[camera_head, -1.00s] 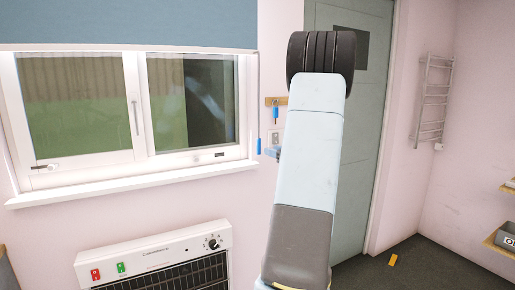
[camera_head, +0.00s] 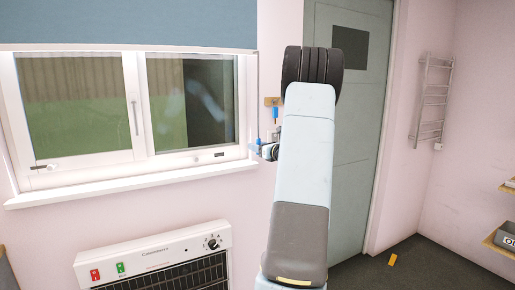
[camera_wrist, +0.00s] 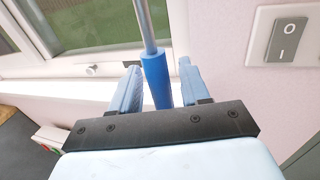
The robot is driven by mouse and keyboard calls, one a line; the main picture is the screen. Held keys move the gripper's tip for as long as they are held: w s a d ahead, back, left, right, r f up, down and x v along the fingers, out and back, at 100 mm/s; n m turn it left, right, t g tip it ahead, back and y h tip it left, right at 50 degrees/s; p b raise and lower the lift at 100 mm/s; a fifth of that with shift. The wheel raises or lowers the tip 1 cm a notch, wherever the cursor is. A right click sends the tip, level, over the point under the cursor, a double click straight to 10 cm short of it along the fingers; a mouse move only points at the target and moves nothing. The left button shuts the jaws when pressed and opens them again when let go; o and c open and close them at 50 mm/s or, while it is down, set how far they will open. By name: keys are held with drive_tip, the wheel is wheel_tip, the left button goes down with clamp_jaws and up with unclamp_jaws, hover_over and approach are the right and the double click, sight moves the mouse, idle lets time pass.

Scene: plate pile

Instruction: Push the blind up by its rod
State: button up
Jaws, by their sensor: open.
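The blue-grey blind (camera_head: 128,22) hangs over the top of the window. Its thin rod (camera_head: 258,95) hangs down at the window's right side. In the wrist view the grey rod (camera_wrist: 145,22) ends in a thick blue handle (camera_wrist: 156,80). My gripper (camera_head: 264,151) is at the rod's lower end, and my arm covers part of the wall beside it. In the wrist view my gripper (camera_wrist: 160,67) is open, with one blue finger on each side of the handle. Small gaps show on both sides. I cannot tell how deep the handle sits between the fingers.
A light switch (camera_wrist: 289,40) is on the wall to the right of the rod. A small hook board (camera_head: 272,101) with a blue item is just above my gripper. The window sill (camera_head: 130,183) juts out at left, above a heater (camera_head: 155,252). A grey door (camera_head: 358,140) stands behind my arm.

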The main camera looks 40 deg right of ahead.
clamp_jaws()
idle(0.4)
